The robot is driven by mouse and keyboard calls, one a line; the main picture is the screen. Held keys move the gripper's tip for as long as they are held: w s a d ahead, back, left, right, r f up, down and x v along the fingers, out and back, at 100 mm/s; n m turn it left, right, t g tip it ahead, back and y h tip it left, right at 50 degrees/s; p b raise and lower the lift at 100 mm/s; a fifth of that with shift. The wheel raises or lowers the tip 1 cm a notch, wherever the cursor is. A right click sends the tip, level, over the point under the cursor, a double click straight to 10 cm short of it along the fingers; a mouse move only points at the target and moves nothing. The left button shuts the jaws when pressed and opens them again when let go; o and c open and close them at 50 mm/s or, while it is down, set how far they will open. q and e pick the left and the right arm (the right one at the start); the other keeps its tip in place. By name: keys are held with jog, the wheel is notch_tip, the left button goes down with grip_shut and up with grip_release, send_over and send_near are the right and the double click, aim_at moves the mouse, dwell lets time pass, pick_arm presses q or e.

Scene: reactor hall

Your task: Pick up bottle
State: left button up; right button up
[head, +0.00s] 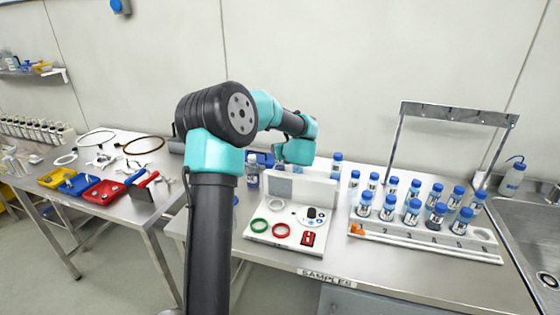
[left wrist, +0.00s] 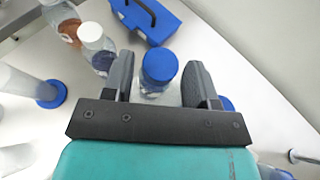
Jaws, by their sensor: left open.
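In the left wrist view, a clear bottle (left wrist: 159,68) with a blue cap stands between the two dark fingers of my left gripper (left wrist: 158,60). The fingers are open, with a small gap on either side of the cap. In the head view, my left arm reaches over the steel table, and its fingers are hidden behind its own teal wrist. Two clear bottles stand left of the gripper in the wrist view, one with brown contents (left wrist: 66,25) and one with a dark label (left wrist: 97,50). My right gripper is not in view.
A white panel (head: 285,235) with rings and a knob stands in front of the wrist. A rack (head: 430,243) of several blue-capped bottles and a metal frame (head: 455,115) are on the right, beside a sink (head: 525,225). A blue case (left wrist: 150,18) lies beyond the fingers.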

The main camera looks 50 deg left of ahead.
pick_arm(q)
jog(key=shift+a, duration=0.1)
dwell(0.4)
jog(key=c, duration=0.7)
jog(key=shift+r, duration=0.1)
notch_tip(320, 180, up, 10)
jog(key=shift+f, duration=0.1)
dwell(0.5)
jog(key=o, duration=0.4)
jog(key=c, duration=0.5)
